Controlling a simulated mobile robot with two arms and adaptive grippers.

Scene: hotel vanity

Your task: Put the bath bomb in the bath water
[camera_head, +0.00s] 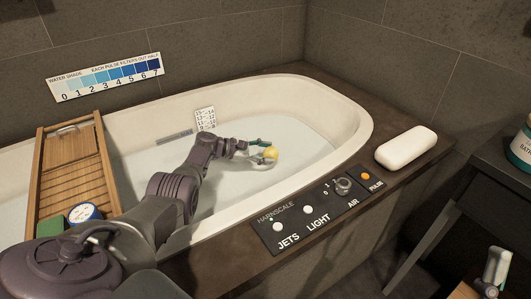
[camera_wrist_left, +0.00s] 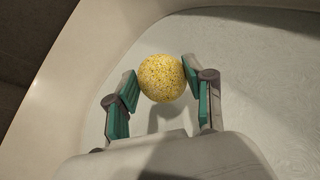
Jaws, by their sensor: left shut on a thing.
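The bath bomb (camera_head: 271,153) is a speckled yellow ball. My left gripper (camera_head: 262,152) is shut on it, over the inside of the tub near its right end. In the left wrist view the bath bomb (camera_wrist_left: 161,78) sits between the two green-padded fingers of my left gripper (camera_wrist_left: 160,84). The bath water (camera_head: 300,150) is a pale surface inside the white bathtub (camera_head: 352,112). A shadow lies on the pale surface below the ball; the exact gap to the water cannot be told.
A control panel (camera_head: 318,212) with JETS, LIGHT, AIR and PULSE lies on the dark front ledge. A white pillow-like block (camera_head: 406,147) rests on the ledge at right. A wooden bath tray (camera_head: 72,165) with a round tin (camera_head: 84,213) spans the tub at left.

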